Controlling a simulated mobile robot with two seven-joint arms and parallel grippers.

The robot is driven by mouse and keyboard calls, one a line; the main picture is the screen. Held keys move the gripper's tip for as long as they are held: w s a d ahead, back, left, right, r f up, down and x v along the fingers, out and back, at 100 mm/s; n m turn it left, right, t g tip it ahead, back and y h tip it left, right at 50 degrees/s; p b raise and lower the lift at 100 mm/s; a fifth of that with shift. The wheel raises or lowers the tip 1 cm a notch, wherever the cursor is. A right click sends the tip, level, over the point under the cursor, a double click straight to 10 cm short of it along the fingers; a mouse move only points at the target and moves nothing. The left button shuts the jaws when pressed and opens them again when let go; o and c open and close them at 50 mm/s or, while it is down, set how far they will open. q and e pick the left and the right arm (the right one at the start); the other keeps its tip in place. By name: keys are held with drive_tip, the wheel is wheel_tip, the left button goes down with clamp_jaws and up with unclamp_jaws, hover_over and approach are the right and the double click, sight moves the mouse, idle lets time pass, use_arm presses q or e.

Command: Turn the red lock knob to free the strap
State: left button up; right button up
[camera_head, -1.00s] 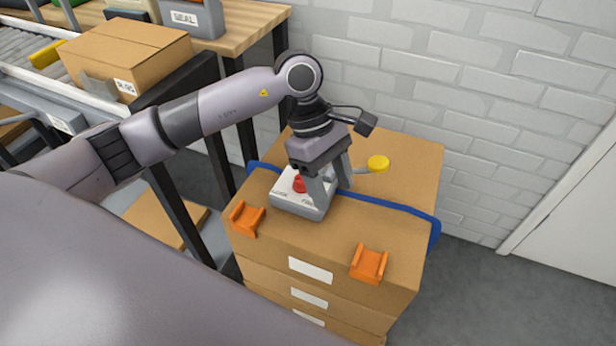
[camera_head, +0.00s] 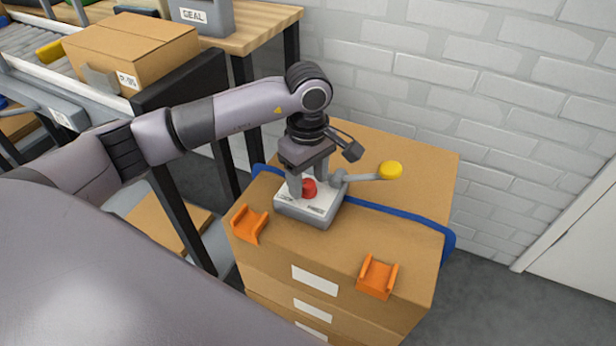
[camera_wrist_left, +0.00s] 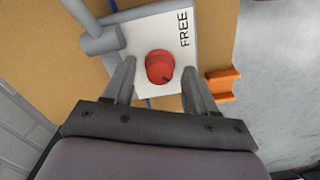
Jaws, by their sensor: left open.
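The red lock knob (camera_head: 309,188) stands on the white top of a grey lock unit (camera_head: 318,221) on the carton stack. The knob also shows in the left wrist view (camera_wrist_left: 160,68), beside the word FREE. My left gripper (camera_head: 309,190) points down over the unit. Its fingers are open, one on each side of the knob, with gaps visible in the left wrist view (camera_wrist_left: 157,85). The blue strap (camera_head: 400,212) runs across the carton top and over its edges. A grey lever with a yellow end (camera_head: 390,170) sticks out to the right. My right gripper is not in view.
Two orange brackets (camera_head: 250,224) (camera_head: 377,277) sit at the front edge of the top carton (camera_head: 345,245). A brick wall (camera_head: 470,90) is behind. A conveyor with a carton (camera_head: 130,50) and a wooden bench (camera_head: 262,25) stand at the left.

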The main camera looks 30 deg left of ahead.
use_arm(q)
drive_tip(key=c, duration=1.1)
drive_tip(key=shift+o, duration=0.2)
